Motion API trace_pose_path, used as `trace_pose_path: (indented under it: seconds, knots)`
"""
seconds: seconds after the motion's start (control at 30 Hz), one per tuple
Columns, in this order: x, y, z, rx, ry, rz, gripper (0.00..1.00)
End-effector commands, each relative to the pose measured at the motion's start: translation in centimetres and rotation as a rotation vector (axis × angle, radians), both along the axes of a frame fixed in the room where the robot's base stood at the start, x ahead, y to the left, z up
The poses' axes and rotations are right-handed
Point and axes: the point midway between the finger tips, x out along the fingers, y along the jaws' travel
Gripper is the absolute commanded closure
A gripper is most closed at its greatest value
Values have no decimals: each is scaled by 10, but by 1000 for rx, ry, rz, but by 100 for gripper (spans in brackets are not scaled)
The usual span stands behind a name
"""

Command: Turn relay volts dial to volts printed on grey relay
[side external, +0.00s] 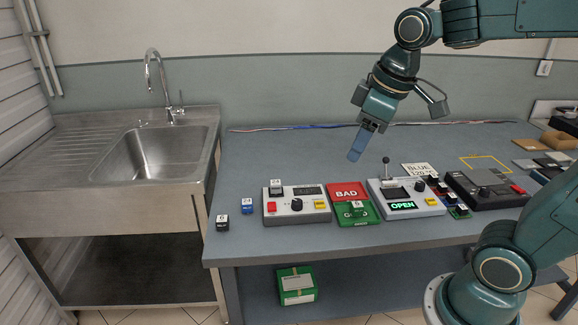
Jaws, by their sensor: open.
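A light grey tester box (284,218) stands near the front of the bench, with a black dial (296,204) in the middle of its top. A small pale grey relay (276,186) sits upright at the box's back left corner; its print is too small to read. The dial's setting is also too small to read. I cannot tell from any label that this is the relay volts dial. My gripper (358,145) is open and empty, high above the bench, to the right of and behind the tester box.
Black (222,222) and blue (247,206) relays stand left of the box. A red BAD mat (347,191) and green GOOD mat (368,216) lie to its right. Beyond are a lever box (427,209) reading OPEN and a dark unit (497,201).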

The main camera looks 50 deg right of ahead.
Motion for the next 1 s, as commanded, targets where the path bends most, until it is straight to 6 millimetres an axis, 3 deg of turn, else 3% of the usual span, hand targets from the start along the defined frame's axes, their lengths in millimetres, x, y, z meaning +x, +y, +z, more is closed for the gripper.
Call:
trace_pose_path:
  seconds: [0.47, 0.77, 1.0]
  knots:
    - [96, -30, -25, -65, 150, 252, 48]
    - [150, -55, -62, -78, 238, 419, 48]
    - [188, -76, -103, -74, 300, 554, 48]
